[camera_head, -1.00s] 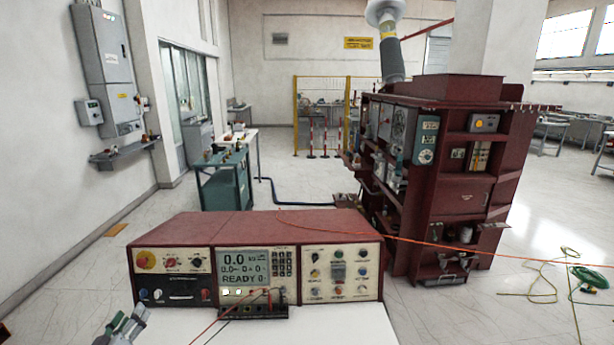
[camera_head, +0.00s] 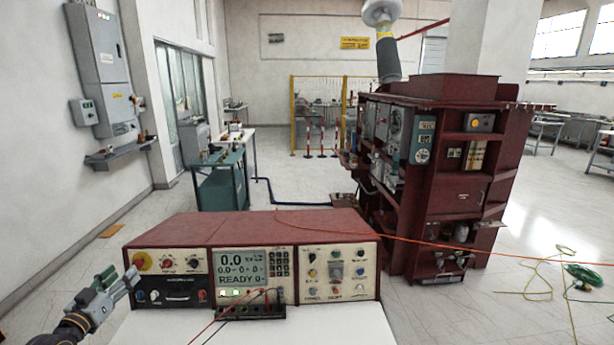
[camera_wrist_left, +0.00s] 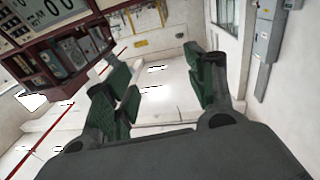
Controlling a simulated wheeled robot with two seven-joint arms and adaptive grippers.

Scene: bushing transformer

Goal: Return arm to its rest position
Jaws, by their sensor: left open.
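My left gripper (camera_head: 117,284) comes in from the left edge in the head view, beside the left front of the red test console (camera_head: 235,229). Its fingers point up and to the right, near the console's lower left corner; I cannot tell if they touch it. In the left wrist view the two green fingers of the left gripper (camera_wrist_left: 165,90) stand apart with nothing between them. The console also shows in the left wrist view (camera_wrist_left: 62,95), at the upper left. Its display (camera_head: 243,268) reads 0.0 and READY. The right gripper does not show.
The console stands on a white table (camera_head: 340,325). Red leads run from its front terminals. A tall red transformer cabinet (camera_head: 462,200) stands at the right with an orange line stretched past it. A teal cart (camera_head: 221,185) stands behind. Cables (camera_head: 560,268) lie on the floor at right.

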